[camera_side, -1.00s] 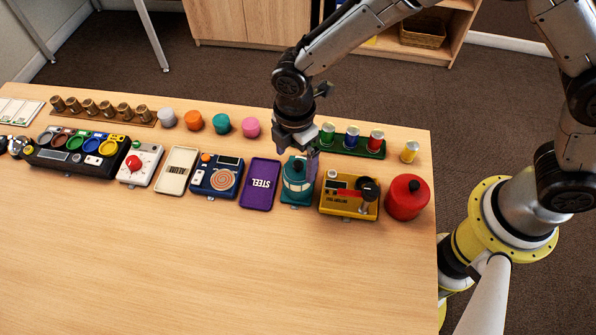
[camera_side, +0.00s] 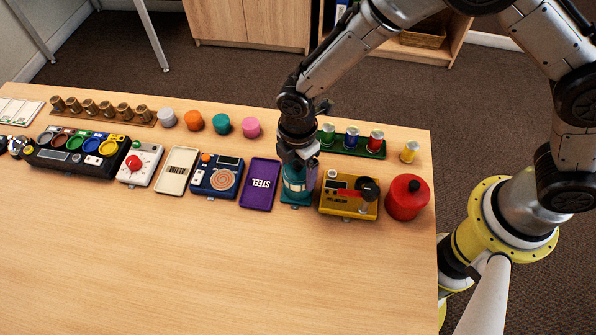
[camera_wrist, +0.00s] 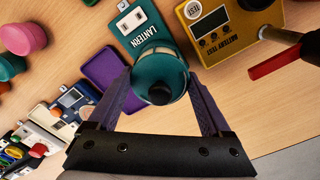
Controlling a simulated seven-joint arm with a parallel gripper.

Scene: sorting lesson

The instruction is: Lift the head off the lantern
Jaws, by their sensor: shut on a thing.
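The lantern is teal. Its base plate (camera_wrist: 128,20), marked LANTERN, lies flat on the table, and its round head (camera_wrist: 160,72) with a dark knob (camera_wrist: 160,93) stands at one end. In the side view the lantern (camera_side: 296,190) is partly hidden under my gripper (camera_side: 298,168). In the wrist view my gripper (camera_wrist: 165,95) has one finger on each side of the head and is shut on it. The head appears seated on its base; I cannot see a gap under it.
A yellow battery tester (camera_side: 345,205) with a red lever stands close on the right, then a red canister (camera_side: 407,197). A green rack of cells (camera_side: 350,147) is behind. The table front is clear.

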